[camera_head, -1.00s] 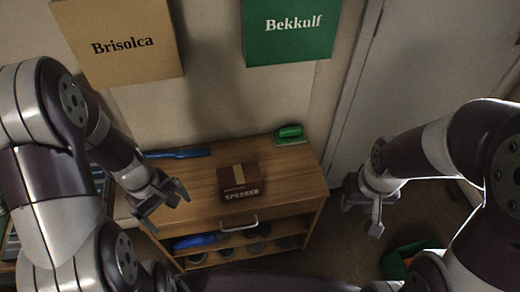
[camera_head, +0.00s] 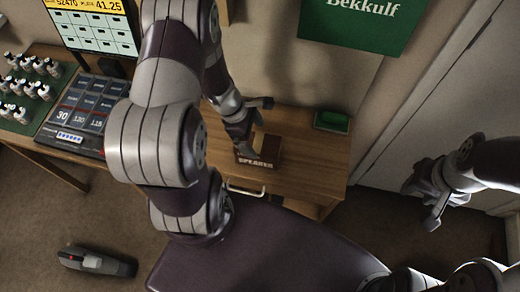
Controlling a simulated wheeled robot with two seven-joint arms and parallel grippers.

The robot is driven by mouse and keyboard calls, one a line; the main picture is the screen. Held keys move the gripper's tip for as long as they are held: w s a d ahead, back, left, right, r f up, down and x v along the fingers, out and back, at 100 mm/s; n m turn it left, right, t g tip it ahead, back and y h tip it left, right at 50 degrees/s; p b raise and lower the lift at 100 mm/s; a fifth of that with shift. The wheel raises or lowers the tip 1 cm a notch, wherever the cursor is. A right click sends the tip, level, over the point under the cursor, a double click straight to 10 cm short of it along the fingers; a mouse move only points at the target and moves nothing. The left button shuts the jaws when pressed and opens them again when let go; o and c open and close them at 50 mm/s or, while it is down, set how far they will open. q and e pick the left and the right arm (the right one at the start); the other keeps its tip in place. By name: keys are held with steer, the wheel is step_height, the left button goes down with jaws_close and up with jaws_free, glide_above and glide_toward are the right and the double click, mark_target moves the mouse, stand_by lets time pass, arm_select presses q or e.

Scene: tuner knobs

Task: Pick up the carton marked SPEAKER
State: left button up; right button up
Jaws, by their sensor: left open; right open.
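The brown carton marked SPEAKER (camera_head: 266,156) sits on top of the wooden cabinet (camera_head: 313,160), with its lettering facing me. My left gripper (camera_head: 257,120) is open at the carton's upper left, and its fingers cover part of the carton. I cannot tell whether they touch it. My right gripper (camera_head: 424,207) is open and empty, off to the right of the cabinet and apart from it.
A green item (camera_head: 331,121) lies at the cabinet's back right. A green Bekkulf sign (camera_head: 362,22) hangs above. At left, a desk holds a keypad terminal (camera_head: 82,112), a screen (camera_head: 92,28) and several small bottles (camera_head: 30,70). A grey handheld device (camera_head: 97,262) lies on the floor.

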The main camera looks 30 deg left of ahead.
mark_target(257, 143)
arm_select(q)
steer(key=x, duration=0.3)
steer(key=b+x, duration=0.1)
steer(key=shift+s+a+f, duration=0.1)
steer(key=shift+a+f, duration=0.15)
steer(key=shift+f, duration=0.05)
steer(key=shift+d+f, duration=0.15)
steer(key=shift+f, duration=0.2)
steer(key=shift+c, duration=0.3)
steer(key=c, duration=0.9)
